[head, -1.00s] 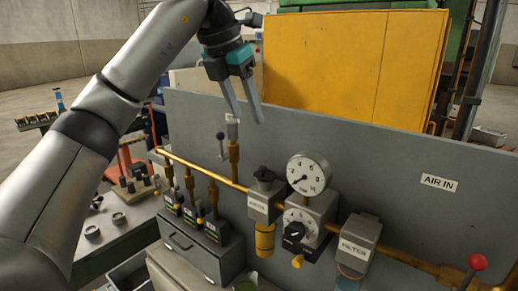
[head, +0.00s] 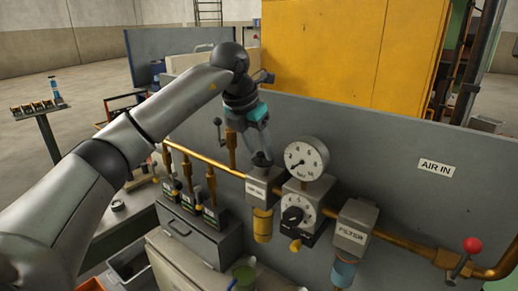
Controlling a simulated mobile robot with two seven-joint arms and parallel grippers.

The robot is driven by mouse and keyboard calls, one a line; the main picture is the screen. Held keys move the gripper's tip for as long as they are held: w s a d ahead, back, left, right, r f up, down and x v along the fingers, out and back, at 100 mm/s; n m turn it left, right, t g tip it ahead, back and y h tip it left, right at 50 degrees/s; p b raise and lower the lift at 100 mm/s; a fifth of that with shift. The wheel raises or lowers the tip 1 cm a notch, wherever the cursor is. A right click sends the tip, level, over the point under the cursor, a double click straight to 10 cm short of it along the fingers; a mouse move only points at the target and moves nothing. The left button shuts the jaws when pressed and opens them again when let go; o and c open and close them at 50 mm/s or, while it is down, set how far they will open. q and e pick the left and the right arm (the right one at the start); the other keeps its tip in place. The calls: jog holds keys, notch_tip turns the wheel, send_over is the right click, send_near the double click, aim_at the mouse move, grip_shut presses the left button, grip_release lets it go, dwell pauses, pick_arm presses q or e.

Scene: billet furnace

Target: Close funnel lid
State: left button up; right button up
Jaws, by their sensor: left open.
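My left gripper (head: 262,160) points down with its fingertips just above the grey lubricator block (head: 257,188) on the brass air pipe. Its jaws are open, with the fingers seen nearly edge-on. The fingers and wrist cover the top of this block, where the dark cap sits, so I cannot tell how the lid stands or whether a finger touches it. An amber bowl (head: 263,224) hangs under the block. My right gripper is out of view.
A round gauge (head: 302,159) and regulator (head: 297,214) stand close right of the gripper. The filter (head: 354,228) and a red-knobbed lever (head: 472,245) are further right. The grey panel (head: 390,150) rises behind. A green cup (head: 243,275) stands below.

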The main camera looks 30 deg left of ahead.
pick_arm(q)
jog(key=shift+w+f, duration=0.15)
jog(key=shift+f, duration=0.25)
jog(key=shift+c, duration=0.3)
grip_shut()
